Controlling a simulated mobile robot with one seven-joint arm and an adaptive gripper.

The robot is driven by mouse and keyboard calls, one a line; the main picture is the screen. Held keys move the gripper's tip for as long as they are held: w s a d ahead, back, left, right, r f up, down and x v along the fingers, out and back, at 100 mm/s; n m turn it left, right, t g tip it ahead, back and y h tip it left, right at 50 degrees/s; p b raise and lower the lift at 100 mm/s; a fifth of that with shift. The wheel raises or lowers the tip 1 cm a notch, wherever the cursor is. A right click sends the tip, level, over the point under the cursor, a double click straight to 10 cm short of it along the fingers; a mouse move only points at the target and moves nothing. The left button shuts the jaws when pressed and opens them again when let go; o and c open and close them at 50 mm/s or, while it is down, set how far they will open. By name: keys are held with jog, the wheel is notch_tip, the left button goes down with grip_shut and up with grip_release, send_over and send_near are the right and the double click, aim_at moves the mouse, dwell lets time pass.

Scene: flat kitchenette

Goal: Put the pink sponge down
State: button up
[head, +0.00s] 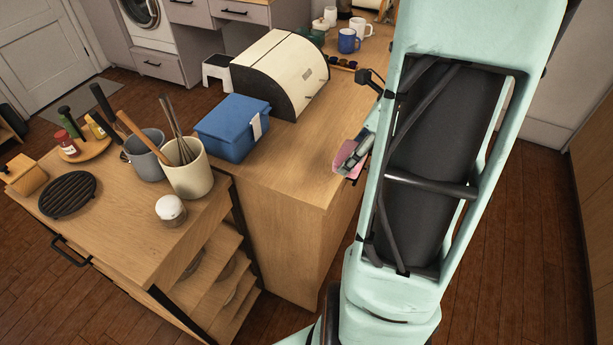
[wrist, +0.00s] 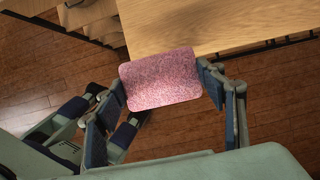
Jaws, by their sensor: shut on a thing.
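The pink sponge (wrist: 160,80) is a speckled rounded block held between the two fingers of my gripper (wrist: 163,84) in the wrist view. My gripper is shut on its two short ends. In that view the sponge overlaps the near edge of the wooden counter (wrist: 205,25), with floor below it. In the head view the sponge (head: 348,153) shows partly behind my gripper (head: 355,155), near the counter's right edge. I cannot tell whether it touches the counter. My arm hides much of the counter's right side.
A blue box (head: 225,130) and a cream bread bin (head: 280,75) stand on the counter. The counter top in front of them (head: 285,165) is clear. The lower wooden trolley at left holds utensil pots (head: 190,175), a jar (head: 171,210) and a black trivet (head: 68,193).

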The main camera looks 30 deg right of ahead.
jog(key=w+a+f, duration=0.2)
jog(key=w+a, duration=0.1)
jog(key=a, duration=0.1)
send_near(303, 184)
jog(key=shift+w+a+f, duration=0.55)
jog(key=shift+w+f, duration=0.1)
jog(key=shift+f, duration=0.15)
jog(key=shift+s+d+x, duration=0.1)
jog(key=shift+s+x, duration=0.05)
jog(key=shift+x, duration=0.75)
jog(key=shift+s+d+x, duration=0.15)
jog(key=shift+x, duration=0.75)
jog(key=shift+f, duration=0.2)
jog(key=shift+f, duration=0.15)
jog(key=o, duration=1)
